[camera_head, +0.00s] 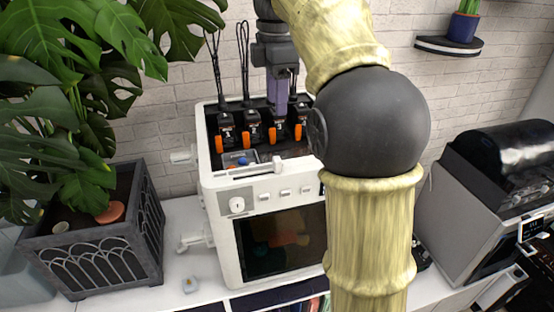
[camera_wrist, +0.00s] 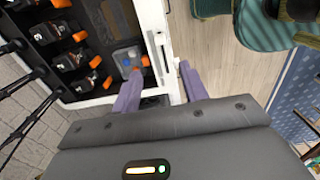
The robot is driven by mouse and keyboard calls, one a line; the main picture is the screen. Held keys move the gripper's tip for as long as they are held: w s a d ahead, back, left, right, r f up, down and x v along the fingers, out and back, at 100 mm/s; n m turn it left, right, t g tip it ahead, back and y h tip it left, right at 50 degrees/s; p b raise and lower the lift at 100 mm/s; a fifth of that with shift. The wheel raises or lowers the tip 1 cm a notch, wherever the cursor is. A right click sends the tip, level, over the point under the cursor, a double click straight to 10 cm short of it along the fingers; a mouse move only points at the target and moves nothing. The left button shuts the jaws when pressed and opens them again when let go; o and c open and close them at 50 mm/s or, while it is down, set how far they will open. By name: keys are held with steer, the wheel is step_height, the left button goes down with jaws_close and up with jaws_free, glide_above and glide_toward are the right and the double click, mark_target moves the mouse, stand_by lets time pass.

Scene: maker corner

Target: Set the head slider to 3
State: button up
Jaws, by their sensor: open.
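A white machine (camera_head: 222,190) stands on the counter with a row of black and orange tool heads (camera_head: 252,130) in its open top. A white slider knob (camera_head: 277,164) sits at the right end of a dark slot on the machine's front top rim. In the wrist view the slot (camera_wrist: 163,62) runs along the white rim, with the knob (camera_wrist: 158,38) at its upper end. No scale numbers are legible. My gripper (camera_head: 280,104) is over the machine's top, behind the slider in the head view. In the wrist view its purple fingers (camera_wrist: 160,88) are apart and empty, clear of the knob.
A small tray with a blue item (camera_head: 243,161) lies behind the slot. Black cables (camera_head: 216,70) rise behind the tool heads. A potted plant (camera_head: 105,235) stands left, and a grey machine with a black cover (camera_head: 455,225) stands right. My arm hides the white machine's right side.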

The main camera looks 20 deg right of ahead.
mark_target(277, 158)
step_height(277, 158, down, 16)
steer(key=shift+r+b, duration=0.15)
steer(key=shift+b, duration=0.3)
jaws_close()
